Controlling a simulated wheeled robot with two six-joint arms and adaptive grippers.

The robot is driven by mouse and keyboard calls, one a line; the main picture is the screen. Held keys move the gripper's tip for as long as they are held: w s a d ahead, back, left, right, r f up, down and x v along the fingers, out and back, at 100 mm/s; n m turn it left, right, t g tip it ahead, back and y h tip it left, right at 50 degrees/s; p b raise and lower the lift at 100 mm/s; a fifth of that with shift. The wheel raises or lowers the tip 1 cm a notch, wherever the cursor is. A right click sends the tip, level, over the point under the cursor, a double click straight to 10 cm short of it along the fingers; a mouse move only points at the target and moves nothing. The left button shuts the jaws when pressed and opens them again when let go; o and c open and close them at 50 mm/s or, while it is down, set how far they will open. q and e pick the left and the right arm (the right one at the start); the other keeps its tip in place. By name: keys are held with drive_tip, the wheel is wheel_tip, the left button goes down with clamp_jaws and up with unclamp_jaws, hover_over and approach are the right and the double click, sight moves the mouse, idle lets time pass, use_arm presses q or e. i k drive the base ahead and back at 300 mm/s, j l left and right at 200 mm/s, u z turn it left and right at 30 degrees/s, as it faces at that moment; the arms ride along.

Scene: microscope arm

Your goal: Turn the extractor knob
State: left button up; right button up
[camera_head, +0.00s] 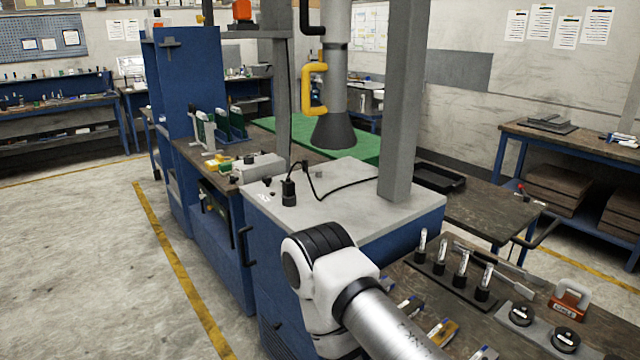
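The extractor (335,75) is a grey vertical pipe with a dark flared hood (334,131) above the workbench, near the middle of the head view. A yellow bracket-shaped handle (308,90) sits on its left side, with a small dark part (319,93) beside it. A black bent piece (305,18) is higher up on the left of the pipe. I cannot tell which of these parts is the knob. One of my arms reaches in from the bottom, white and silver, well below the extractor. Neither of my grippers shows.
A blue cabinet with a grey top (345,207) stands in front of the extractor, carrying a black cable (340,191). A grey post (402,100) rises at its right. A table with tools (470,310) is at the lower right. The floor at left is clear.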

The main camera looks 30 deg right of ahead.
sight(267, 179)
drive_tip(key=i+j+z, duration=0.1)
drive_tip(key=z, duration=0.35)
drive_tip(key=i+j+z, duration=0.15)
drive_tip(key=z, duration=0.3)
drive_tip(key=i+j+z, duration=0.1)
drive_tip(key=z, duration=0.55)
drive_tip(key=i+j+z, duration=0.45)
drive_tip(key=j, duration=0.2)
drive_tip(key=j+z, duration=0.25)
drive_tip(key=i+j+z, duration=0.2)
drive_tip(key=j, duration=0.3)
drive_tip(key=j+z, duration=0.25)
drive_tip(key=j, duration=0.15)
